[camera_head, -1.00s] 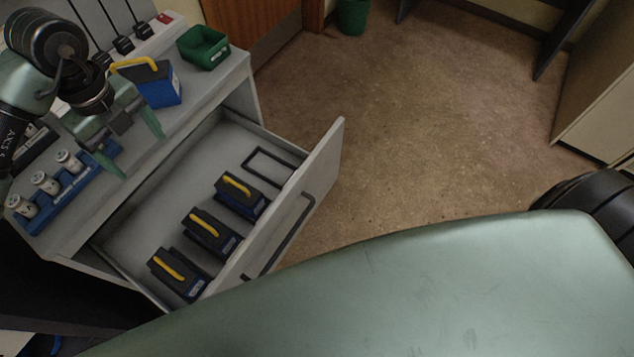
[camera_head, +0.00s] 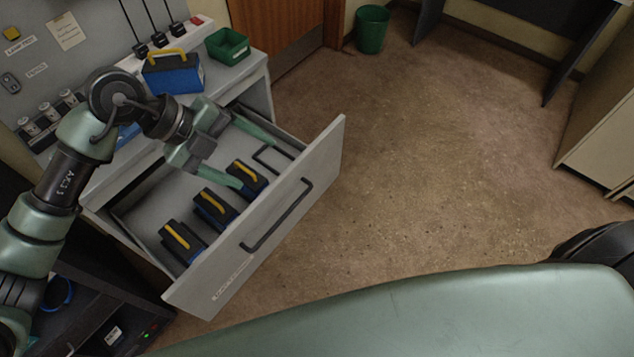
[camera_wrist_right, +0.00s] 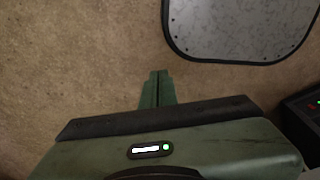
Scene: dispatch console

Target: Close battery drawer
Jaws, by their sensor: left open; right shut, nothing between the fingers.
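The battery drawer (camera_head: 293,209) of the grey console is pulled out, its front panel with a dark bar handle (camera_head: 276,216) facing the floor. Several black and blue batteries with yellow handles stand in it in a row, such as the nearest one (camera_head: 182,243), and an empty black frame (camera_head: 270,158) lies at the far end. My left gripper (camera_head: 257,159) is open and empty over the drawer, its fingers spread above the far part, close to the farthest battery. In the right wrist view my right gripper (camera_wrist_right: 158,76) is shut and empty above the floor.
On the console top are a blue battery with a yellow handle (camera_head: 173,73), a green bin (camera_head: 228,46) and radios on a charger. A green waste bin (camera_head: 372,30) stands by the door. The floor before the drawer is clear.

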